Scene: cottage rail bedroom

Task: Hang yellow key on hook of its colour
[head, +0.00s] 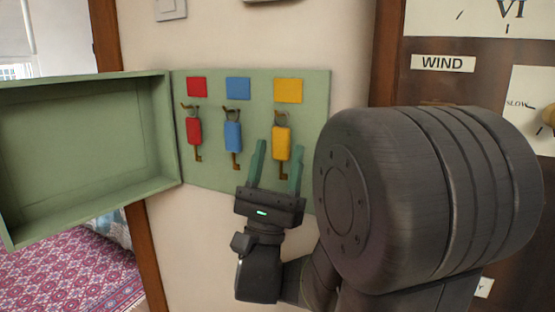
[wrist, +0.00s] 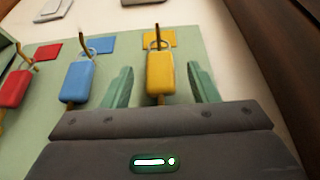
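The yellow key (head: 282,140) hangs upright below the yellow square (head: 288,91) on the green board, its ring at the hook there. The hook (wrist: 157,33) shows in the wrist view with the ring of the yellow key (wrist: 160,75) around or against it. My gripper (head: 280,146) is open, its two green fingers pointing up, one on each side of the yellow key. In the wrist view a gap shows between the key and each finger, so my gripper (wrist: 160,70) holds nothing.
A red key (head: 194,131) and a blue key (head: 233,136) hang to the left under the red square (head: 197,87) and blue square (head: 238,88). The open green box door (head: 174,130) stands at left. A dark wooden clock case (head: 390,80) is at right.

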